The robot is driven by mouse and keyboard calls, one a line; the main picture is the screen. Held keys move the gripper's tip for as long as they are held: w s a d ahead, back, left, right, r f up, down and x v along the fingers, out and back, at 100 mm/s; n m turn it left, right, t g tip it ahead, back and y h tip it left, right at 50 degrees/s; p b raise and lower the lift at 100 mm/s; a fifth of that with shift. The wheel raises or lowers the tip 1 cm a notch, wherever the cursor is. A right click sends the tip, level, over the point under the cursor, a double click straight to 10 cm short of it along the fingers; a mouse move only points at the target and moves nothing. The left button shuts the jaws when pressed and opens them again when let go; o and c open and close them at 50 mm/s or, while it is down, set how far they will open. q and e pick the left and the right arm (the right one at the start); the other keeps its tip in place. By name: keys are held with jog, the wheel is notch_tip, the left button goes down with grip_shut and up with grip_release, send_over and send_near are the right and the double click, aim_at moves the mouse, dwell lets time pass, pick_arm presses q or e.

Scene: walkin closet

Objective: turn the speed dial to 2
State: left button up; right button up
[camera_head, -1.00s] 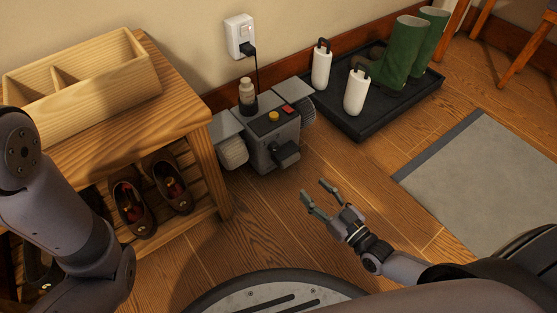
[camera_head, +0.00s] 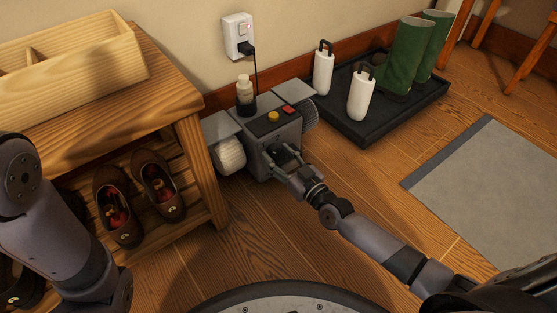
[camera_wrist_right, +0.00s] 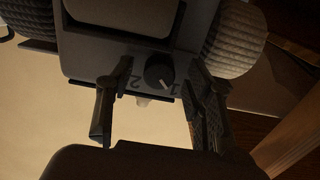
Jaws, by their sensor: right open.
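A grey shoe-polishing machine (camera_head: 268,137) with round brushes at both sides stands on the floor. In the right wrist view its dark round speed dial (camera_wrist_right: 157,71) shows with a "1" and a "2" beside it. The dial's pale pointer mark appears to face the "1". My right gripper (camera_head: 283,158) is at the machine's front. Its fingers are open and lie on either side of the dial in the wrist view (camera_wrist_right: 160,75); contact is not clear. In the head view the dial is hidden. My left gripper is out of view.
A wooden shoe bench (camera_head: 196,150) stands close on the left, with brown shoes (camera_head: 158,185) below. A black tray (camera_head: 395,118) holds green boots (camera_head: 405,60) and white boot shapers (camera_head: 361,93). A bottle (camera_head: 245,92) stands on the machine. Floor in front is clear.

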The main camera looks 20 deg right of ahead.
jog(key=shift+w, duration=0.2)
grip_shut()
dwell(0.6)
